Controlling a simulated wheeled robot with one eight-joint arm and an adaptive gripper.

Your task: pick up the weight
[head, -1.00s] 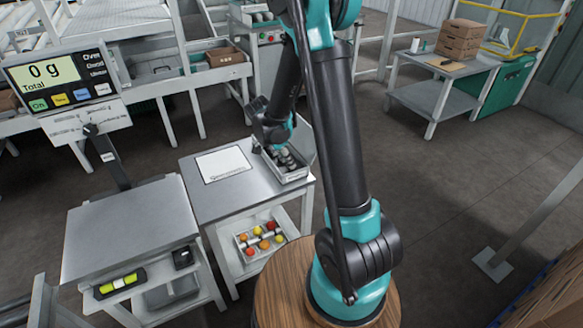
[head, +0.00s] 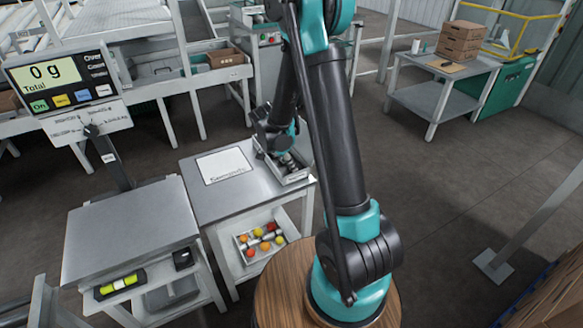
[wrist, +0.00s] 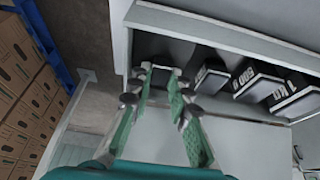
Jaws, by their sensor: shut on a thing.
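A shallow grey tray (head: 296,179) of dark weights stands at the right end of the steel table. In the wrist view, several weights lie in a row along the tray (wrist: 225,35), among them a small one (wrist: 211,78), a larger one (wrist: 252,82) and one marked KG (wrist: 296,94). My gripper (wrist: 161,73) is down at the left end of this row, its fingers closed on a small weight that is mostly hidden between the fingertips. In the head view, the arm covers much of the tray.
A white sheet (head: 224,166) lies on the table left of the tray. A scale with a bare steel platform (head: 130,232) stands further left; its display (head: 60,80) reads 0 g.

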